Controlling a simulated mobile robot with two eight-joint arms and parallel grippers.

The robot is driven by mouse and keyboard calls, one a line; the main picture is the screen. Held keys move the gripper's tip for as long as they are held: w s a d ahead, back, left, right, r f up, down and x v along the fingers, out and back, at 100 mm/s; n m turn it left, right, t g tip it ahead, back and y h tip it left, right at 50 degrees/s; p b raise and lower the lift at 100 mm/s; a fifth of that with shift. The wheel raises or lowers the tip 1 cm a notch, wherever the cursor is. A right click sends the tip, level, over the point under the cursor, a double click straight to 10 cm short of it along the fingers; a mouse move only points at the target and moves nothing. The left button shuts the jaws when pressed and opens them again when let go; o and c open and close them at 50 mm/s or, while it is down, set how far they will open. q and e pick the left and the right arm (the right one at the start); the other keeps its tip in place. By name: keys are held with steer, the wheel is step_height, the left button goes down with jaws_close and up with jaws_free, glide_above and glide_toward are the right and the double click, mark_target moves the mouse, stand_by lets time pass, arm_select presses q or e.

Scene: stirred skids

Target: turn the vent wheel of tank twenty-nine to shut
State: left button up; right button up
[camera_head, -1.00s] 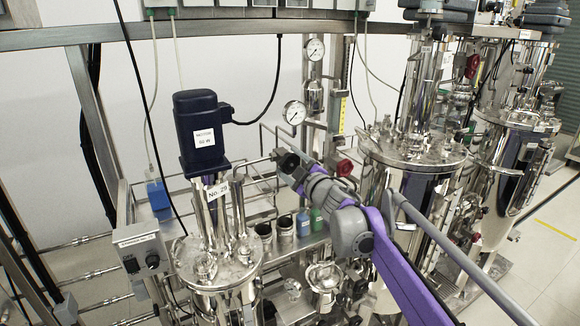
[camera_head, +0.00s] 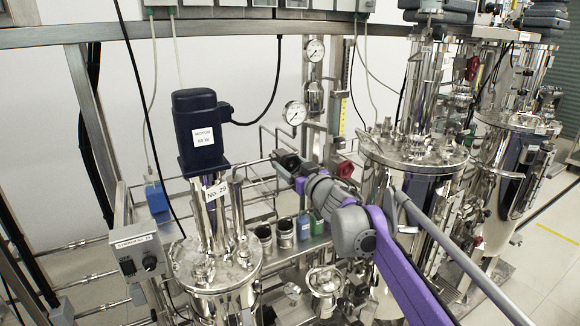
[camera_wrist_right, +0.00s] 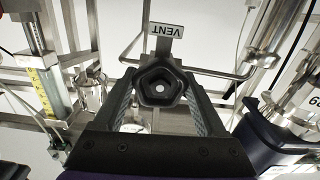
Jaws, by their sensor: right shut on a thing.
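Tank twenty-nine (camera_head: 212,276) is the steel vessel at lower left in the head view, with a "No. 29" tag (camera_head: 217,190) under its blue motor (camera_head: 200,132). A black vent wheel (camera_wrist_right: 160,88) sits in the middle of the right wrist view, below a "VENT" plate (camera_wrist_right: 166,30) that reads upside down. My right gripper (camera_head: 286,161) is shut on this wheel, one finger on each side of it. In the head view the gripper mostly hides the wheel, at the end of a thin pipe from the tank. My left gripper is out of view.
Pressure gauges (camera_head: 295,113) and a red knob (camera_head: 345,169) stand close behind and right of my right wrist. Small bottles (camera_head: 303,226) sit below my forearm. A control box (camera_head: 139,254) is left of the tank; another large tank (camera_head: 412,150) is at right.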

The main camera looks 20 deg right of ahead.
steer(key=shift+m, duration=0.5)
steer(key=o, duration=1.3)
steer(key=v, duration=1.1)
steer(key=shift+a+b, duration=0.1)
steer(key=shift+b, duration=0.25)
steer(key=shift+w, duration=0.1)
